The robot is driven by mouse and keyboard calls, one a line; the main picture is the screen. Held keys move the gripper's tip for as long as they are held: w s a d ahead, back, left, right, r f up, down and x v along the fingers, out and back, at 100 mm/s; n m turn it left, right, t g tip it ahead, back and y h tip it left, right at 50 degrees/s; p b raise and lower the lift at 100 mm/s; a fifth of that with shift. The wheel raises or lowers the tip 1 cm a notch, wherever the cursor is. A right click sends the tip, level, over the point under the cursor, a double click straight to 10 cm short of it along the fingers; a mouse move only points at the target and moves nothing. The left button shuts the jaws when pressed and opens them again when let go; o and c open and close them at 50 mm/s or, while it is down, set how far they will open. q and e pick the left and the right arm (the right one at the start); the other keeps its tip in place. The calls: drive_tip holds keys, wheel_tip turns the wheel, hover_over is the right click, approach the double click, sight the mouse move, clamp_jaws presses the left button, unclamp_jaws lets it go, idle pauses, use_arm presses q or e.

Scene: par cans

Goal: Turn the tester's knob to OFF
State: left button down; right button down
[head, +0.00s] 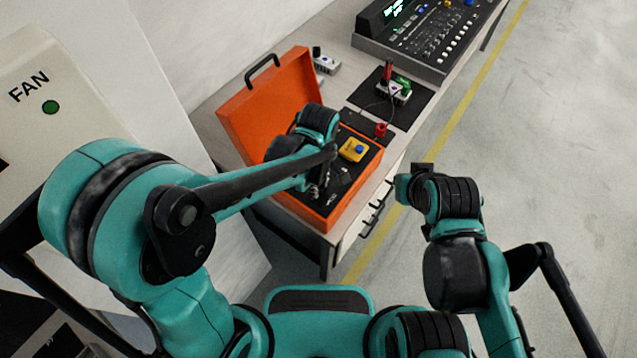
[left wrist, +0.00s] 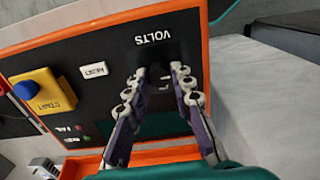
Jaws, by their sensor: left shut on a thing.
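The tester is a black panel (left wrist: 105,55) set in an open orange case; the case's front wall (head: 305,212) shows in the head view. Upside-down lettering VOLTS marks the panel in the left wrist view. My left gripper (left wrist: 157,76) is over the panel beside this lettering, its fingers closed around a small dark thing, seemingly the knob (left wrist: 158,74). The knob is mostly hidden, and its pointer and OFF mark cannot be read. In the head view my left gripper (head: 318,186) is low inside the case. My right gripper (head: 420,169) is right of the case, its fingers unclear.
The orange lid (head: 262,98) stands open behind. A dark mat (head: 412,110) with small devices and a mixing console (head: 430,35) lie farther along the bench.

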use_arm(q)
drive_tip(key=c, duration=1.3)
unclamp_jaws()
wheel_tip(320, 180, up, 12)
drive_tip(key=s+a+m+t, duration=0.2)
drive_tip(key=a+m, duration=0.3)
drive_tip(key=a, duration=0.3)
drive_tip(key=s+a+m+t, duration=0.3)
drive_tip(key=a+m+t, duration=0.2)
drive_tip(key=a, duration=0.4)
drive_tip(key=shift+s+a+m, duration=0.25)
drive_tip(key=shift+s+m, duration=0.05)
drive_tip(key=shift+m, duration=0.2)
